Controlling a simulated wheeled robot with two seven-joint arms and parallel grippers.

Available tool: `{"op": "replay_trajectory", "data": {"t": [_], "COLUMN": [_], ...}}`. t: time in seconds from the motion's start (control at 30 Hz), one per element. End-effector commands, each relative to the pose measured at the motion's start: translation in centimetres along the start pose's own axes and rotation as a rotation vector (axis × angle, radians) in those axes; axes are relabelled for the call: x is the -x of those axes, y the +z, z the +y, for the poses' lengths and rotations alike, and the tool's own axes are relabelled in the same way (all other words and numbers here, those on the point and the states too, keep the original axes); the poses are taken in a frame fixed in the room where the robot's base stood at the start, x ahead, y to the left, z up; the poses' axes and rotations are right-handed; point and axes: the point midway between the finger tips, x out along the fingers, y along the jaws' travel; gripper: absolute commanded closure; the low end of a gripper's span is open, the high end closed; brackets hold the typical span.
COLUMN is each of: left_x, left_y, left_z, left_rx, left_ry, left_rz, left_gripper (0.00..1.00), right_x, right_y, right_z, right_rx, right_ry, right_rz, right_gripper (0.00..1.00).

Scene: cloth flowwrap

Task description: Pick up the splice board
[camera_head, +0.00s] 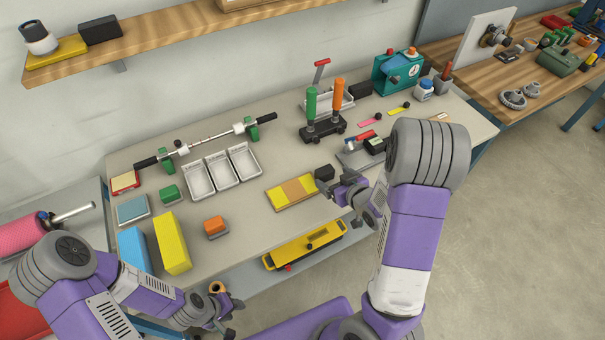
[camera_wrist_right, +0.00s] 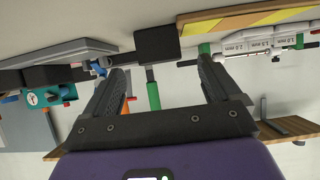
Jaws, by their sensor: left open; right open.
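The flat yellow board with a tan middle band, which I take to be the splice board (camera_head: 292,192), lies on the table near its front edge. A small black block (camera_head: 324,173) is at its right end. My right gripper (camera_head: 338,187) is open and empty just right of the board, beside the block. In the right wrist view, the black block (camera_wrist_right: 157,43) shows between and beyond the open fingers (camera_wrist_right: 160,78), and the board (camera_wrist_right: 245,24) shows at upper right. My left gripper (camera_head: 224,305) is open, low in front of the table, far from the board.
White trays (camera_head: 220,170) stand behind the board to the left. A black stand with green and orange handles (camera_head: 322,128) is behind it. An orange block (camera_head: 215,226) and yellow box (camera_head: 172,243) are to the left. A yellow bar (camera_head: 305,245) lies below the front edge.

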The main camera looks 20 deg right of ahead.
Motion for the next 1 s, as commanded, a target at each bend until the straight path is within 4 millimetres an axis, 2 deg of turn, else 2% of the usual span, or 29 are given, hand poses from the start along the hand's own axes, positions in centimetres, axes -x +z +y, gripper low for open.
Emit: {"op": "replay_trajectory", "data": {"t": [0.5, 0.77, 0.8, 0.87, 1.0], "left_x": [-1.3, -1.3, -1.3, -1.3, -1.3], "left_y": [0.0, 0.0, 0.0, 0.0, 0.0], "left_z": [-0.5, -0.5, -0.5, -0.5, -0.5], "left_rx": [0.001, 0.000, 0.000, 0.000, 0.000], "left_ry": [0.000, 0.000, 0.000, 0.000, 0.000], "left_rz": [-0.001, -0.001, -0.001, -0.001, -0.001], "left_gripper": [0.57, 0.57, 0.57, 0.57, 0.57], "right_x": [-6.5, -6.8, -6.8, -6.8, -6.8], "right_y": [-0.5, -0.6, -0.6, -0.6, -0.6], "right_z": [0.1, 0.1, 0.1, 0.1, 0.1], "right_rx": [0.003, 0.000, 0.000, 0.000, 0.000], "right_ry": [-0.001, 0.000, 0.000, -0.001, -0.001], "right_rz": [-0.001, -0.001, -0.001, -0.001, -0.001], "right_gripper": [0.10, 0.10, 0.11, 0.20, 0.42]}}
